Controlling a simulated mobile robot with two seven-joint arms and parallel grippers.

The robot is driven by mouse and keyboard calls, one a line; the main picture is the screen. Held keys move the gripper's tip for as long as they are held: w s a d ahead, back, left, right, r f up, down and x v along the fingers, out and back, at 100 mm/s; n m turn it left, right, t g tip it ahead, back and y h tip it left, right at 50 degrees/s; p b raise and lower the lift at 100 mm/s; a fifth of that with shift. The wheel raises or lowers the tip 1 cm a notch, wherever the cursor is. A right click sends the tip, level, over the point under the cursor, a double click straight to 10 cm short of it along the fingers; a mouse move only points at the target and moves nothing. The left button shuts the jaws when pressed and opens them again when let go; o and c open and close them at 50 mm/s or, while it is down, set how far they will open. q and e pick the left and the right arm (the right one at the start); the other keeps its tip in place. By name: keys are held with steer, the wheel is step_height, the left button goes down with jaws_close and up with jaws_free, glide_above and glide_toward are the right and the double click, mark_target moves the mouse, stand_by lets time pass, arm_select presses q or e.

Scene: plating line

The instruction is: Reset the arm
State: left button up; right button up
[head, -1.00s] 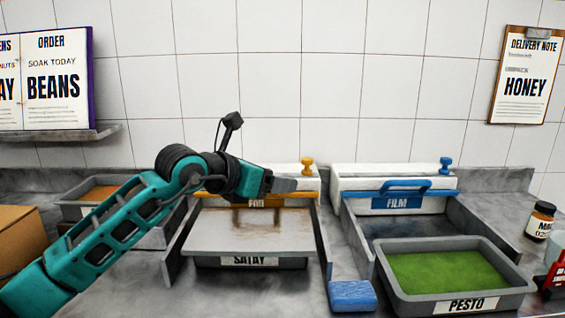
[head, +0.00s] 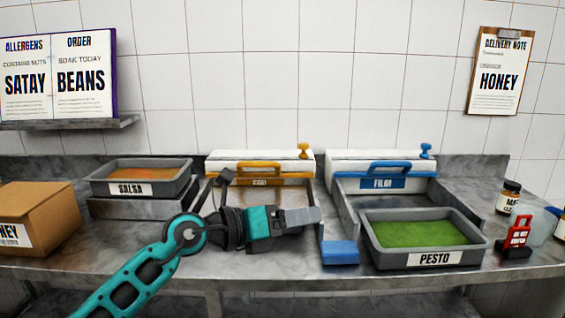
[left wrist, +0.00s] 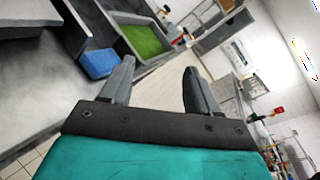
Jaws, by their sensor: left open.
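My left arm comes in from the lower left in the head view. Its gripper (head: 302,216) points right, in front of the yellow-handled foil station, and hides much of the tray there. In the left wrist view the two fingers of the left gripper (left wrist: 160,88) stand apart with nothing between them. A blue block (head: 340,252) lies just right of the gripper in the head view, and it also shows beyond the left finger in the left wrist view (left wrist: 97,64). My right gripper is in neither view.
A pesto tray (head: 425,260) stands in front of the blue-handled film dispenser (head: 386,184). A salsa tray (head: 140,190) and a cardboard box (head: 45,215) are at left. A jar (head: 508,196) and a red object (head: 516,238) are at right. Bare counter (head: 70,258) shows at front left.

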arm_select(q)
steer(key=s+a+f+n+t+y, duration=0.35)
steer(key=a+f+n, duration=0.35)
steer(key=n, duration=0.4)
steer(key=s+a+f+n+t+y, duration=0.25)
steer(key=s+a+f+n, duration=0.2)
steer(key=f+n, duration=0.55)
steer(key=s+a+f+n+t+y, duration=0.2)
steer(key=s+a+f+n+y, duration=0.4)
steer(key=n, duration=0.6)
steer(key=s+a+f+n+g, duration=0.2)
steer(key=s+f+n+g, duration=0.2)
steer(key=s+f, duration=0.6)
steer(key=shift+s+a+f+n+g+y, duration=0.3)
steer(key=shift+f+n, duration=0.2)
steer(key=shift+n, duration=0.5)
